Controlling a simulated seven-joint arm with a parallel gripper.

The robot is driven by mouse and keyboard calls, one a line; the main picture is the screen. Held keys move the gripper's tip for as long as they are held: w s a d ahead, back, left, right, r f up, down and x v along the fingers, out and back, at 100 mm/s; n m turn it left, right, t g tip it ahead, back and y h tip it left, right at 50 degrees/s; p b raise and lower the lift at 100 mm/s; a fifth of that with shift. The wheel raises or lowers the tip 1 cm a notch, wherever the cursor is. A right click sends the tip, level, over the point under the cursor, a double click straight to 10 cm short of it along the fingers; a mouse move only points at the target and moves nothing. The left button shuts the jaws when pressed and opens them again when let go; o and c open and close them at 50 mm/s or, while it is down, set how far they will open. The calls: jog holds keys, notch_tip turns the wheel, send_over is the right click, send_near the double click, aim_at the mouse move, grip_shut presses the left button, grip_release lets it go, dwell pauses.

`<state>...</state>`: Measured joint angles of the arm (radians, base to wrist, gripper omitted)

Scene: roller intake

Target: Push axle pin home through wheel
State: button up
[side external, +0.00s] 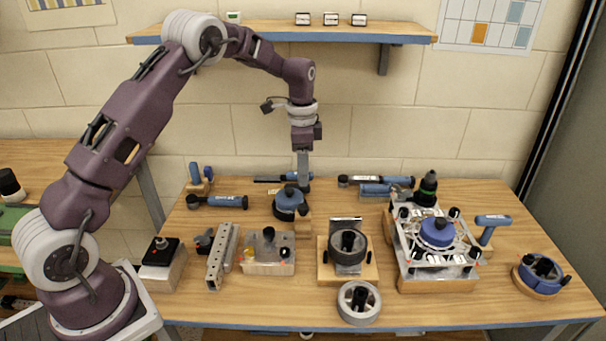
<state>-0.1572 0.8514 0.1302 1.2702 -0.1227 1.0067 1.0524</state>
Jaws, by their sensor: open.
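My gripper (304,180) points straight down at the back middle of the bench, just behind a dark round part with a blue top (287,200). It is open, and nothing shows clearly between its fingers. A dark grey wheel (347,255) sits in a wooden fixture (324,272) at the centre, with a black pin-like piece (348,239) standing in its middle. A blue wheel (437,233) lies on a raised plate fixture (437,284) to the right. I cannot tell which piece is the axle pin or how deep it sits.
A light grey wheel (358,304) lies at the front edge, and another blue wheel (541,275) at the far right. A metal block (268,262), a slotted rail (222,256) and a black-buttoned box (163,258) stand left. Blue-handled tools (218,202) lie along the back.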

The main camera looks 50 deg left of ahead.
aim_at(303, 206)
jog(key=f, duration=1.2)
jog(key=shift+w+a+f, duration=0.2)
jog(key=shift+w+a, duration=0.1)
dwell(0.3)
jog(key=c, duration=1)
jog(key=shift+r, duration=4.9)
